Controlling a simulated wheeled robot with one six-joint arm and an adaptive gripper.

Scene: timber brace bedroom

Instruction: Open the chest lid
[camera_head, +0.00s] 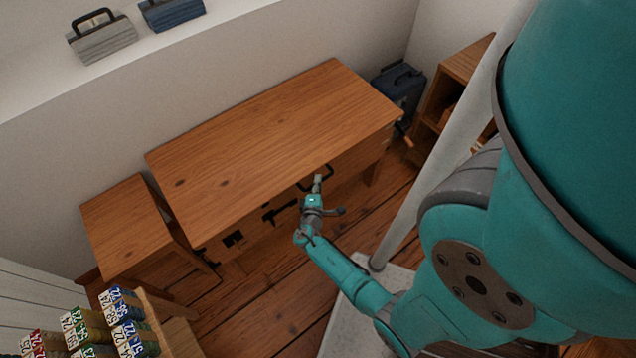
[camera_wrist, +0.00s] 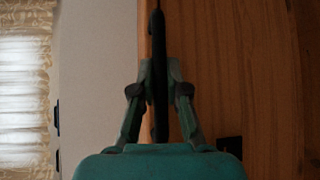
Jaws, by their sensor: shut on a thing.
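The wooden chest (camera_head: 345,165) stands against the back wall, with its flat brown lid (camera_head: 270,140) lying down on top. A black handle (camera_head: 328,171) sticks out at the front edge of the lid. My gripper (camera_head: 318,180) is at this handle, in front of the chest. In the wrist view, my gripper (camera_wrist: 160,75) is shut on the black handle (camera_wrist: 158,110), which runs between its fingers. The wood of the chest (camera_wrist: 230,70) fills the right side there. My arm hides part of the chest's front in the head view.
A small wooden table (camera_head: 125,225) stands left of the chest. A wooden shelf (camera_head: 460,70) and a dark blue case (camera_head: 400,85) are at the right. Several coloured numbered items (camera_head: 85,325) stand at the lower left. Some wooden floor (camera_head: 290,290) is clear in front.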

